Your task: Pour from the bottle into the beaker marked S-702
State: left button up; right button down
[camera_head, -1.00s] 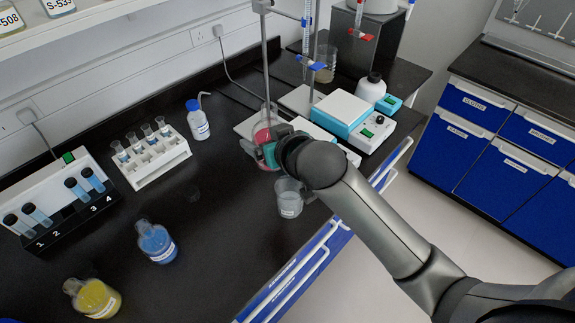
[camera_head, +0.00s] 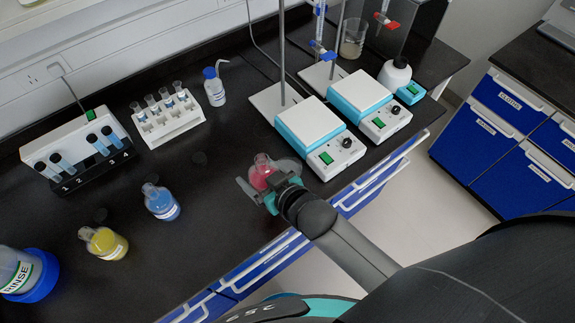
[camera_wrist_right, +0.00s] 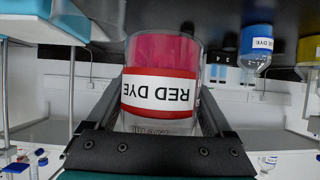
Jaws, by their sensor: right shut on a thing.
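My right gripper (camera_head: 262,186) is shut on a clear bottle of red liquid (camera_head: 264,170) near the bench's front edge. In the right wrist view the bottle (camera_wrist_right: 160,60) stands between the dark fingers, its RED DYE label upside down, as is the whole picture. The bottle looks roughly upright, with the liquid settled at its base. A clear glass edge shows just behind it in the head view; I cannot tell whose it is. No label reading S-702 is legible. A beaker (camera_head: 353,38) stands at the back, its marking unreadable. My left gripper is not in view.
Two hotplates (camera_head: 312,124) with stands are right of the bottle. A blue bottle (camera_head: 161,202), yellow bottle (camera_head: 103,242) and RINSE container (camera_head: 22,272) stand left. A vial rack (camera_head: 168,118) and a wash bottle (camera_head: 214,88) are behind.

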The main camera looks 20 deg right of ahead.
jog(key=shift+w, duration=0.1)
jog(key=shift+f+m+g+y+b, duration=0.4)
jog(key=shift+f+m+y+b, duration=0.15)
jog(key=shift+b, duration=0.35)
jog(key=shift+d+r+m, duration=0.1)
jog(key=shift+r+m, duration=0.15)
jog(key=shift+r, duration=0.35)
jog(key=shift+r+m+g+y, duration=0.3)
jog(key=shift+r+g+y, duration=0.05)
jog(key=shift+g+y, duration=0.1)
jog(key=shift+d+f+m+y+b, duration=0.15)
jog(key=shift+m+y+b, duration=0.15)
jog(key=shift+b, duration=0.3)
jog(key=m+g+y+b, duration=0.1)
jog(key=b, duration=0.2)
jog(key=shift+w+d+b, duration=0.1)
jog(key=shift+w+b, duration=0.1)
jog(key=shift+b, duration=0.15)
jog(key=shift+s+a+m+y+b, duration=0.2)
jog(key=shift+m+y+b, duration=0.3)
jog(key=shift+b, duration=0.65)
jog(key=shift+g, duration=0.25)
